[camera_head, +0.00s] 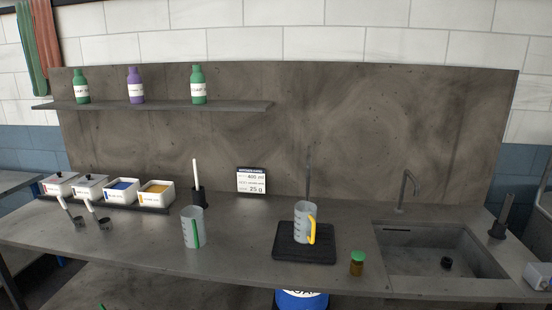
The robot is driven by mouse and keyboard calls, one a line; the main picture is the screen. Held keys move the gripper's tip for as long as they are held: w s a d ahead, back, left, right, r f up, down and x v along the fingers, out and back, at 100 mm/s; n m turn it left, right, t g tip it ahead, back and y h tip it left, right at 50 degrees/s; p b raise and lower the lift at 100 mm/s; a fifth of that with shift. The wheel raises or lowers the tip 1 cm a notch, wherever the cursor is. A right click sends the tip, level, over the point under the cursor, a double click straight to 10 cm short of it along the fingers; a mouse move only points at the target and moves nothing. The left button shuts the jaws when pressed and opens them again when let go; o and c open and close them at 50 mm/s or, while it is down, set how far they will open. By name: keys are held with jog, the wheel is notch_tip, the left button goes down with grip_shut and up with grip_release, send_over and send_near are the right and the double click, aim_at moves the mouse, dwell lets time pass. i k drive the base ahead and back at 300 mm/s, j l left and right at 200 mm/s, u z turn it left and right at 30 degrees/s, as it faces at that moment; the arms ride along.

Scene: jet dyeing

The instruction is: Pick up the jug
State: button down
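Two jug-like vessels stand upright on the grey counter. A translucent grey jug with a yellow handle (301,224) stands on a black square pad (291,254) right of the middle. Its handle faces right and toward the camera, and a thin dark rod rises behind or out of it; I cannot tell which. A second, taller translucent jug with a green handle or stripe (188,229) stands to its left, directly on the counter. The picture does not tell which one is meant. My gripper is not in view.
A small jar with a green lid (357,263) stands right of the pad. The sink (440,250) with its tap (405,190) is farther right. A sign (251,181), a dark holder (198,195) and several powder boxes (156,194) stand toward the back. A shelf (236,106) carries bottles.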

aim_at(305, 214)
jog(key=i+l+u, duration=0.15)
jog(key=i, duration=0.35)
jog(key=i+u, duration=0.2)
jog(key=i, duration=0.3)
jog(key=i+l+u, duration=0.15)
jog(key=i+l, duration=0.15)
jog(key=i, duration=0.2)
